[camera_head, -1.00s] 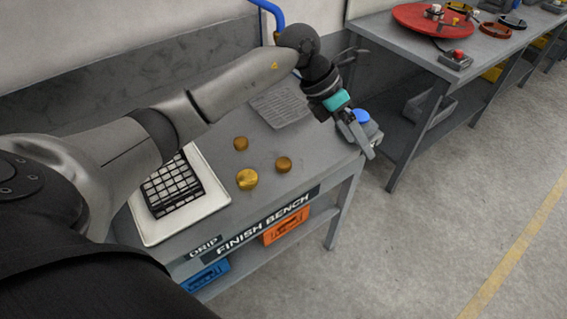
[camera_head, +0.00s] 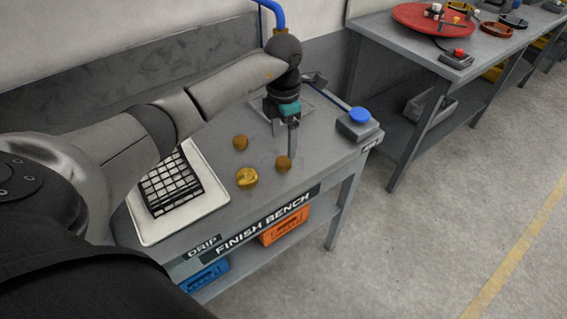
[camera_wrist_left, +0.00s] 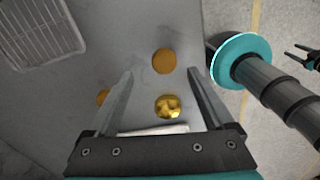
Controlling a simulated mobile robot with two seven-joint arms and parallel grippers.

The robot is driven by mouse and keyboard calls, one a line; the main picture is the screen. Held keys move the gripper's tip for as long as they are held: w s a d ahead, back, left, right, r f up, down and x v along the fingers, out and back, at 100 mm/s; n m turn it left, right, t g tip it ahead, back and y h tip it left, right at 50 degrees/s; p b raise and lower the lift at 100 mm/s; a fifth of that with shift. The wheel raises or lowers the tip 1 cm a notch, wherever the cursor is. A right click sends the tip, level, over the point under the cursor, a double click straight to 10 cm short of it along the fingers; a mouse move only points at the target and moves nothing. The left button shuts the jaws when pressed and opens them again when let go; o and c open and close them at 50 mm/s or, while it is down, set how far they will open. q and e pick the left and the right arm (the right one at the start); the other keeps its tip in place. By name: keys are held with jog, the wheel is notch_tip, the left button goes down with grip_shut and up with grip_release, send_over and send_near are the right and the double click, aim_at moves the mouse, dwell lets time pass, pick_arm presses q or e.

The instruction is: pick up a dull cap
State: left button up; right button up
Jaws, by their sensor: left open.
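Three round caps stand on the finish bench: a dull brown cap (camera_head: 240,142) at the back, a dull brown cap (camera_head: 283,164) at the right, and a brighter gold cap (camera_head: 247,179) at the front. My left gripper (camera_head: 288,148) points down just behind the right dull cap, its fingers near it in the picture. In the left wrist view my left gripper (camera_wrist_left: 162,88) is open and empty. A glossy, mottled cap (camera_wrist_left: 167,106) and a flat orange-brown cap (camera_wrist_left: 163,61) show between its fingers. Another cap (camera_wrist_left: 103,97) is partly hidden by the left finger.
A white tray (camera_head: 145,226) with a dark grid lies at the bench's left. A blue button box (camera_head: 358,127) stands at its right end. In the wrist view, small dark prongs (camera_wrist_left: 303,55), apparently my right gripper, show at the right edge.

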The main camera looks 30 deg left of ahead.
aim_at(282, 161)
pick_arm(q)
jog(key=shift+s+d+f, duration=0.1)
jog(key=shift+s+f, duration=0.05)
jog(key=shift+f, duration=0.8)
jog(key=shift+s+a+f, duration=0.1)
jog(key=shift+s+f, duration=0.1)
jog(key=shift+f, duration=0.75)
jog(key=shift+s+d+f, duration=0.1)
jog(key=shift+s+f, duration=0.05)
jog(key=shift+f, duration=0.8)
jog(key=shift+c, duration=0.3)
grip_shut()
